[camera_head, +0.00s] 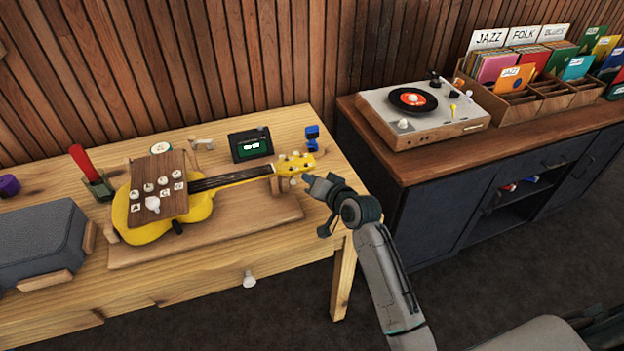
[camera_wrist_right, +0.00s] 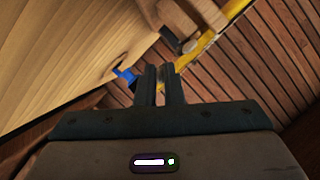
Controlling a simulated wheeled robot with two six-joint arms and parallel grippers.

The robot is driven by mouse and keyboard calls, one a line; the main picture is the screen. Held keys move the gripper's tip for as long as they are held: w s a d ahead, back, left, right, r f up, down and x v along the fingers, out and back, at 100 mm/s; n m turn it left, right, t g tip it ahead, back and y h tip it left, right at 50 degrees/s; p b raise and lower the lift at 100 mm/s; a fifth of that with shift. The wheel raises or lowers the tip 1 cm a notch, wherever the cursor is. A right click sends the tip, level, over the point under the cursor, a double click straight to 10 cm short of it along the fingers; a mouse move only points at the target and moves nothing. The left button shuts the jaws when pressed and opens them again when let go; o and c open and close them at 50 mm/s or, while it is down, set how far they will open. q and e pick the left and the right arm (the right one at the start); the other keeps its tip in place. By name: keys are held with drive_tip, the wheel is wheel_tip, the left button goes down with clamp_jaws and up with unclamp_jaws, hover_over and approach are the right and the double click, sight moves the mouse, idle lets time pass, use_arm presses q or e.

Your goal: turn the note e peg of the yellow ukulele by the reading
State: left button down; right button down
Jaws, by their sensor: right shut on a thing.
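The yellow ukulele (camera_head: 155,226) lies on a wooden rest on the bench, its yellow head (camera_head: 301,165) pointing right. Small pale pegs (camera_head: 296,154) stick out of the head. A wooden board (camera_head: 160,170) with pale knobs and letter labels covers part of its body; A, C and G are readable. A dark tuner (camera_head: 250,144) with a green screen stands behind the neck; its reading is too small to read. My right gripper (camera_head: 307,180) is at the near side of the head, shut on a small peg, largely hidden between the jaws (camera_wrist_right: 161,88). I cannot tell its note. My left gripper is out of view.
A blue object (camera_head: 312,137) stands behind the head. A red-handled tool (camera_head: 82,161) and a dark grey case (camera_head: 40,240) are at left. A turntable (camera_head: 424,107) and record crates (camera_head: 520,105) sit on the right cabinet. The bench's right edge is close to my arm.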

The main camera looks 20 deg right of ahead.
drive_tip(key=c, duration=1.5)
unclamp_jaws()
drive_tip(key=shift+c, duration=0.2)
drive_tip(key=shift+s, duration=0.1)
drive_tip(key=b+v, duration=0.1)
drive_tip(key=v, duration=0.9)
drive_tip(key=shift+s, duration=0.25)
drive_tip(key=shift+d, duration=0.15)
